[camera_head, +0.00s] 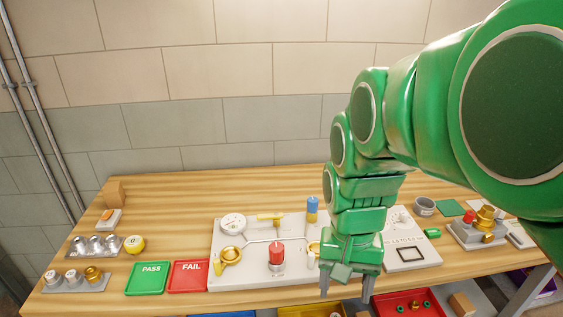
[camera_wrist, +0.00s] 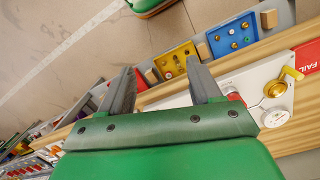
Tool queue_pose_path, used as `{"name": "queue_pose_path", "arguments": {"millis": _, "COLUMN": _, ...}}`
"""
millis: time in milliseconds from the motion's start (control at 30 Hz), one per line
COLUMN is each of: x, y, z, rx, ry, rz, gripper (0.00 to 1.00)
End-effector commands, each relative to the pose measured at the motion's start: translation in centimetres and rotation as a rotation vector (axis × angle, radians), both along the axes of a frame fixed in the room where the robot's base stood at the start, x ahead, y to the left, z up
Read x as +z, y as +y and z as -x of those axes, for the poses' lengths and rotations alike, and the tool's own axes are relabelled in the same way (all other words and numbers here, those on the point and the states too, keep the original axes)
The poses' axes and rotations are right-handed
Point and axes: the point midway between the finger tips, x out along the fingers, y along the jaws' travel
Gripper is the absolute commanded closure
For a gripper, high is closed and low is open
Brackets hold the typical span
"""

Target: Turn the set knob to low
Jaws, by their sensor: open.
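My gripper (camera_head: 346,286) hangs in front of the right part of a light grey valve board, fingers pointing down and apart. In the wrist view its two fingers (camera_wrist: 163,84) are spread with nothing between them. The valve board (camera_head: 240,272) carries a white round gauge (camera_head: 232,223), a red cylindrical knob (camera_head: 277,252), a blue-topped piece (camera_head: 312,207) and yellow valve handles (camera_head: 270,216). I cannot read which part is the set knob or any low mark. A white panel (camera_head: 405,262) with small print and a round dial stands right of the gripper, partly hidden by my arm.
A green PASS tray (camera_head: 148,278) and a red FAIL tray (camera_head: 188,275) lie left of the board. Metal fittings (camera_head: 95,245) stand at the far left. A brass valve assembly (camera_head: 480,226) stands at the right. Coloured bins (camera_head: 410,304) sit below the table's front edge.

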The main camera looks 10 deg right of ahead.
Motion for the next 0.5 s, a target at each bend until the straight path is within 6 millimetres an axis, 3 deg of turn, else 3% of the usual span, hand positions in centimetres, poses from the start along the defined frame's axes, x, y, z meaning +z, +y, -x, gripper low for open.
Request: {"name": "queue_pose_path", "arguments": {"millis": 500, "x": 0.8, "y": -0.6, "z": -13.2, "rx": -0.446, "ry": -0.038, "rz": 0.046, "gripper": 0.37}}
